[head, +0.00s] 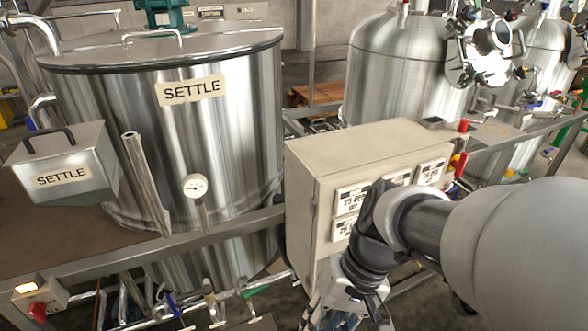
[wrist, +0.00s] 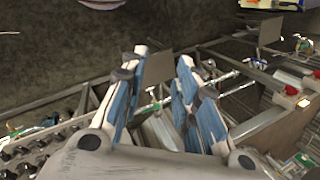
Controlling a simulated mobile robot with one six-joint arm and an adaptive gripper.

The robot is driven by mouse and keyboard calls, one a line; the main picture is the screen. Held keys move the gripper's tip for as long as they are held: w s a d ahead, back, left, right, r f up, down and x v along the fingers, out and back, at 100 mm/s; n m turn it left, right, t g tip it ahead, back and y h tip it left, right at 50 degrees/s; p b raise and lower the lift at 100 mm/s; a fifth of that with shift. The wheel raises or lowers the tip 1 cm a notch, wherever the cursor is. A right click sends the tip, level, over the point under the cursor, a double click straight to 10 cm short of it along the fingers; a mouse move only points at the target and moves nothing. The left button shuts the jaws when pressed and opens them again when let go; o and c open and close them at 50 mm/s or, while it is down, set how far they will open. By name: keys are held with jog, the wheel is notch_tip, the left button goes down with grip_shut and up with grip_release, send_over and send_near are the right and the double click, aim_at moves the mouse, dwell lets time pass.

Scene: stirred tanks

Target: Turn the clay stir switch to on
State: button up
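My gripper (wrist: 163,62) has its two blue-padded fingers spread apart in the wrist view, with nothing between them. In the head view my gripper (head: 345,308) hangs low in front of a beige control cabinet (head: 315,165), partly hidden by my arm. The cabinet's front carries several white label plates too small to read. A small box with a red knob (head: 38,311) and a lit lamp sits at the lower left. I cannot tell which switch is for clay.
A large steel tank (head: 225,130) marked SETTLE stands at the left, with a SETTLE-marked hopper (head: 65,170) beside it. More steel tanks (head: 395,75) stand behind the cabinet. A metal rail (head: 200,232) and pipes run along the front, below the tank.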

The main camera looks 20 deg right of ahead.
jog(key=w+d+f+m+t+y+b, duration=0.1)
jog(key=w+d+f+m+t+y, duration=0.2)
jog(key=d+f+m+t+y, duration=0.25)
jog(key=w+d+f+m+t+y+b, duration=0.1)
jog(key=w+d+f+m+t+y, duration=0.1)
jog(key=w+d+m+t, duration=0.35)
jog(key=s+d+f+m+t+h, duration=0.3)
jog(key=d+f+m+t+h, duration=0.15)
jog(key=d+m, duration=0.3)
jog(key=s+d+f+m+t+h, duration=0.3)
jog(key=d+f+m+h, duration=0.15)
jog(key=d+m, duration=0.35)
jog(key=w+n+b, duration=0.1)
jog(key=w+b, duration=0.2)
jog(key=w, duration=1.3)
jog(key=shift+w+a+r+h, duration=0.35)
jog(key=shift+w+h, duration=0.05)
jog(key=shift+h, duration=0.05)
jog(key=shift+n, duration=0.25)
jog(key=shift+c, duration=0.4)
grip_shut()
